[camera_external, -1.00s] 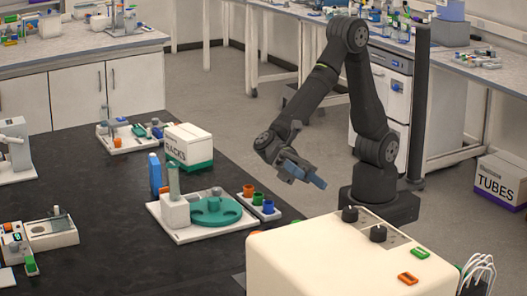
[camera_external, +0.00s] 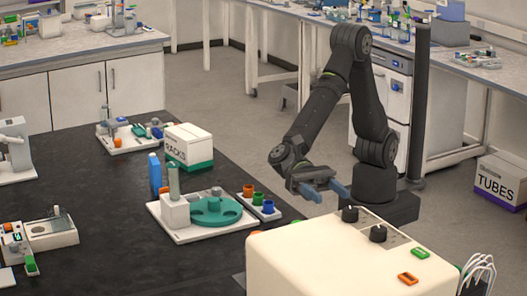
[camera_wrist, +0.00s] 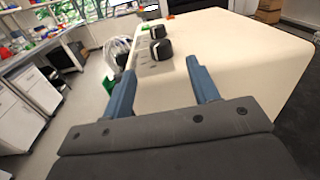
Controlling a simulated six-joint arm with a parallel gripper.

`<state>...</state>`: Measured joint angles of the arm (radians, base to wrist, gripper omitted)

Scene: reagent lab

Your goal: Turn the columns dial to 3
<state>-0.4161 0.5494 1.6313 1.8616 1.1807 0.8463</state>
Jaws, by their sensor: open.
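Two black dials stand on top of the cream machine (camera_external: 315,255). In the external view one dial (camera_external: 350,213) is farther back and the other dial (camera_external: 378,233) is nearer the camera. I cannot read any label or number, so I cannot tell which is the columns dial. My gripper (camera_external: 326,191) is open and empty, with blue fingers, behind and above the machine's back edge, apart from both dials. In the wrist view the nearer dial (camera_wrist: 161,49) and the farther dial (camera_wrist: 157,32) lie beyond and between the fingertips (camera_wrist: 160,66).
A green button (camera_external: 420,253) and an orange button (camera_external: 408,279) are on the machine top. White cables (camera_external: 480,272) hang at its right end. A teal round device (camera_external: 215,210) and a RACKS box (camera_external: 188,146) stand on the black bench. The space above the machine is clear.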

